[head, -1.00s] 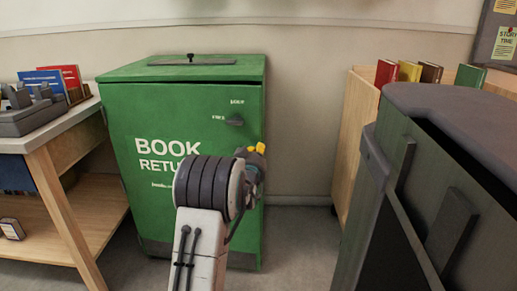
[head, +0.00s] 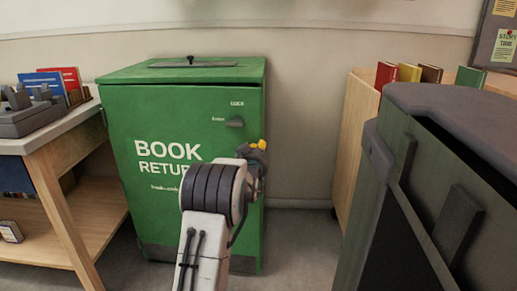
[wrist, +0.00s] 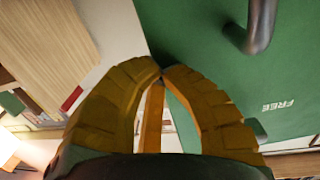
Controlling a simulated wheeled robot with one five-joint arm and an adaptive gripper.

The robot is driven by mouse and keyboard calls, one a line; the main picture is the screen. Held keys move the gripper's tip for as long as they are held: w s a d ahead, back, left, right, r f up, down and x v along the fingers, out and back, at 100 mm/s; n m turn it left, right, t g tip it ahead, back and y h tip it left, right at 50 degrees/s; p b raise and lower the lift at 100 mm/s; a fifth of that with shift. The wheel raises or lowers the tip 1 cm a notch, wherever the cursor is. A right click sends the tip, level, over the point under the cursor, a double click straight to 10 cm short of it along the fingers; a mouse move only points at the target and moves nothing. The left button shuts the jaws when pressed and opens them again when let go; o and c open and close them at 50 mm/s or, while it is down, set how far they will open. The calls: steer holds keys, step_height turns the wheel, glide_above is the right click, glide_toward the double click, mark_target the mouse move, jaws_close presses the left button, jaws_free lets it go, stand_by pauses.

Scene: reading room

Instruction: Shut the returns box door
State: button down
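The green returns box (head: 190,73) stands against the wall in the head view. Its front door (head: 165,210) carries white lettering and a dark handle (head: 235,122) near the upper right. A dark line shows under the lid along the door's top; I cannot tell how far ajar the door is. My gripper (head: 258,146) is in front of the door's right edge, below the handle, with its yellow fingers partly hidden by my arm. In the wrist view the fingertips (wrist: 162,74) meet, with nothing seen held, beside the green door (wrist: 210,80) and its handle (wrist: 258,28).
A wooden table (head: 60,135) with books and a grey device stands close at the left. A wooden book cart (head: 352,135) is at the right, behind a large dark grey-green unit (head: 385,215) in the right foreground. Some floor is clear between box and cart.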

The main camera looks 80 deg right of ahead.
steer(key=d+p, duration=0.3)
steer(key=d, duration=0.3)
steer(key=shift+d+r, duration=0.3)
steer(key=shift+d, duration=0.1)
stand_by(0.3)
